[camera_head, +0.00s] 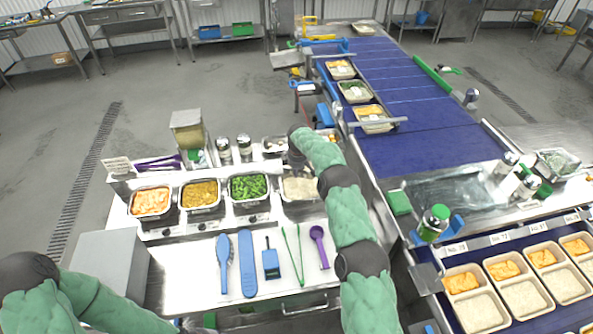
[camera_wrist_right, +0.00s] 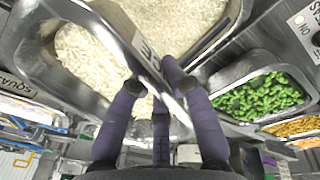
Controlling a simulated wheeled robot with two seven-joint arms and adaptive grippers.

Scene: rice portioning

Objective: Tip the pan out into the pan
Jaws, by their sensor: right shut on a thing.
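My right gripper (camera_wrist_right: 155,82) has its purple fingers closed on the rim of a metal pan in the right wrist view. This held pan (camera_wrist_right: 50,75) looks tilted and has white rice (camera_wrist_right: 95,50) in it. Beside it, another metal pan (camera_wrist_right: 235,22) also holds rice. In the head view, that counter pan (camera_head: 300,205) sits right of the green vegetables, with rice showing. My right arm covers its right side and hides the held pan. The dark end of my right gripper (camera_head: 297,152) is behind the pan row. My left arm enters at the lower left, its gripper out of view.
Pans of green vegetables (camera_head: 248,187), corn (camera_head: 201,193) and orange pieces (camera_head: 151,201) stand in the row. Brushes, tongs and a purple spoon (camera_head: 318,245) lie in front. Shakers (camera_head: 244,148) stand behind. Filled trays (camera_head: 475,305) are at the lower right, beside a blue conveyor (camera_head: 400,120).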

